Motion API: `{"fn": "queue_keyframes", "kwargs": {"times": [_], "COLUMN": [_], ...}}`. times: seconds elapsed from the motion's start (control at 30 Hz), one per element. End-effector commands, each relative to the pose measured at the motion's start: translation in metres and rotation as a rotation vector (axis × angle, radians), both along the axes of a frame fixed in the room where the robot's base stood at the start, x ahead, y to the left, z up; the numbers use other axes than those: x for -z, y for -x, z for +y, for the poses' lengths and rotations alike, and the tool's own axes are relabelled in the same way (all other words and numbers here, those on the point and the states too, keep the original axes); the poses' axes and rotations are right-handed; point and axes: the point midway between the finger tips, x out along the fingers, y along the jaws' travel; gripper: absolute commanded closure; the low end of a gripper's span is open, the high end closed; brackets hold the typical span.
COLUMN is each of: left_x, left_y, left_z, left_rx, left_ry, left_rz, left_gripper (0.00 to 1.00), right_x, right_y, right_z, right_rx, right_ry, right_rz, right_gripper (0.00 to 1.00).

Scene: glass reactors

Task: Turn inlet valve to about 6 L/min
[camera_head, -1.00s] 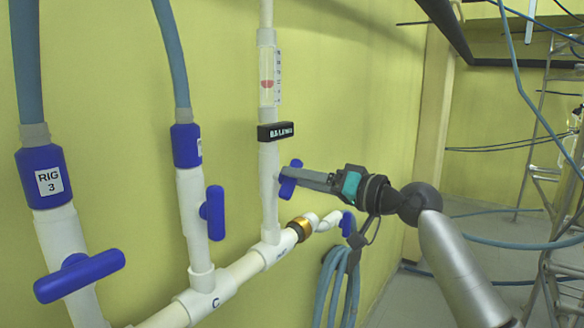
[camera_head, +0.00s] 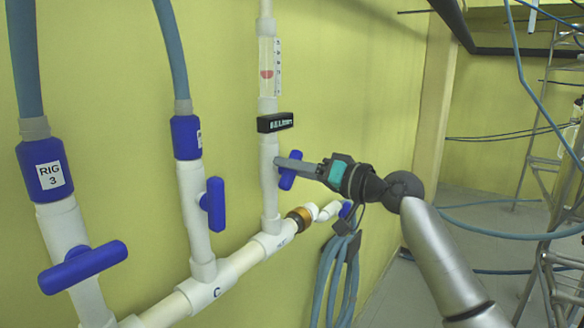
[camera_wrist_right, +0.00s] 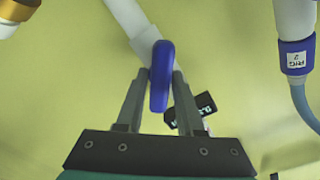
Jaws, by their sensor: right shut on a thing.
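The inlet valve's blue handle (camera_head: 288,172) sits on a white vertical pipe, below a small black display (camera_head: 275,122). My right gripper (camera_head: 283,165) is shut on this handle. In the right wrist view the handle (camera_wrist_right: 161,72) stands between the two grey fingers (camera_wrist_right: 160,85), tilted slightly. Above the display is a clear flow tube (camera_head: 270,58) with a red float (camera_head: 267,73) around its lower middle and a scale at its right side. The display digits are too small to read surely. My left gripper is not in view.
Two other blue-handled valves (camera_head: 83,268) (camera_head: 213,204) stand on pipes to the left, with blue hoses above. A brass fitting (camera_head: 300,218) and coiled hoses (camera_head: 338,275) lie below right. A ladder (camera_head: 545,190) stands far right. Floor between is mostly clear.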

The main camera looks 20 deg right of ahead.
Motion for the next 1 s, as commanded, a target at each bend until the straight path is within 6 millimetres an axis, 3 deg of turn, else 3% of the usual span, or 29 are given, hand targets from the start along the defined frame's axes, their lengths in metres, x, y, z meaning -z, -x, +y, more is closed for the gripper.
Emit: {"fn": "queue_keyframes", "kwargs": {"times": [0.3, 0.63, 0.97, 1.0], "left_x": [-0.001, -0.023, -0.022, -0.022], "left_y": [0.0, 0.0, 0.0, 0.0], "left_z": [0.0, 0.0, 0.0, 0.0], "left_rx": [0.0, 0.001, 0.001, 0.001], "left_ry": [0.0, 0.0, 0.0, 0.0], "left_rz": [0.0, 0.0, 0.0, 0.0], "left_gripper": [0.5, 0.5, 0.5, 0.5], "right_x": [0.0, -0.001, 0.001, 0.001], "right_y": [0.0, -0.001, -0.001, -0.001], "right_z": [-0.001, -0.001, -0.001, -0.001], "right_rx": [0.001, 0.001, 0.001, 0.001], "right_ry": [-0.003, -0.172, -0.193, -0.193], "right_rz": [0.003, 0.134, 0.148, 0.148], "right_gripper": [1.0, 1.0, 1.0, 0.61]}}
